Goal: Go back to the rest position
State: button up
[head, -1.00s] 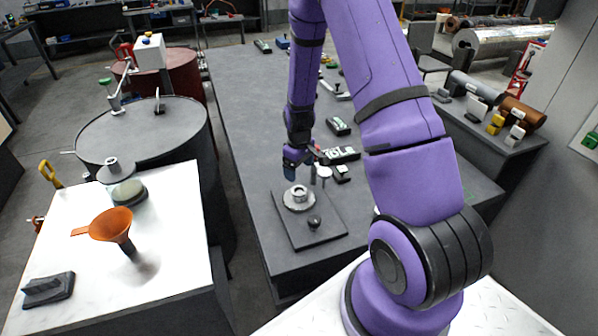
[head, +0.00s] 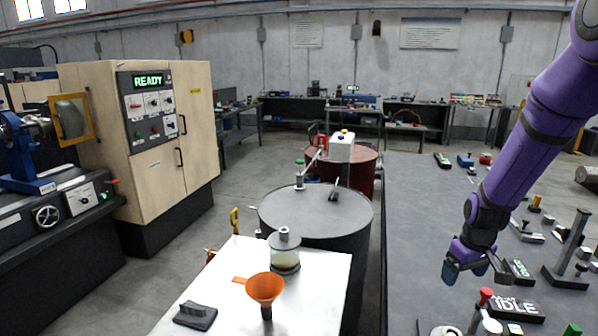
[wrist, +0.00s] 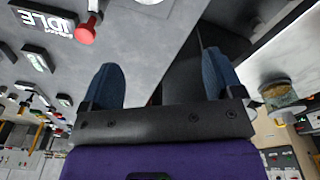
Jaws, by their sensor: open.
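My gripper (head: 476,270) hangs from my purple arm at the right of the head view, above the dark grey workbench (head: 408,215). In the wrist view my gripper (wrist: 162,80) has its two blue fingertips wide apart, with nothing between them. It is clear of the bench top. An "IDLE" display (head: 517,307) and a red knob (head: 485,293) lie just below and right of it in the head view.
A white-topped table (head: 325,270) at front centre carries an orange funnel (head: 265,288), a glass jar (head: 285,258) and a dark block (head: 195,314). Behind it stand a grey barrel (head: 315,212) and a red barrel (head: 362,172). A "READY" cabinet (head: 180,215) is at left.

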jog(key=s+a+r+t, duration=0.1)
jog(key=s+a+r, duration=0.1)
jog(key=r, duration=0.4)
jog(key=s+a+r, duration=0.1)
jog(key=s+r, duration=0.1)
jog(key=r, duration=0.3)
jog(key=s+a+r+m+t, duration=0.1)
jog(key=s+a+r, duration=0.2)
jog(key=s+r, duration=0.5)
jog(key=s+a+r+m+t, duration=0.1)
jog(key=s+a+r, duration=0.3)
jog(key=s+r, duration=0.4)
jog(key=s+t, duration=0.1)
jog(key=s, duration=0.5)
jog(key=shift+r+m, duration=0.35)
jog(key=shift+m, duration=0.05)
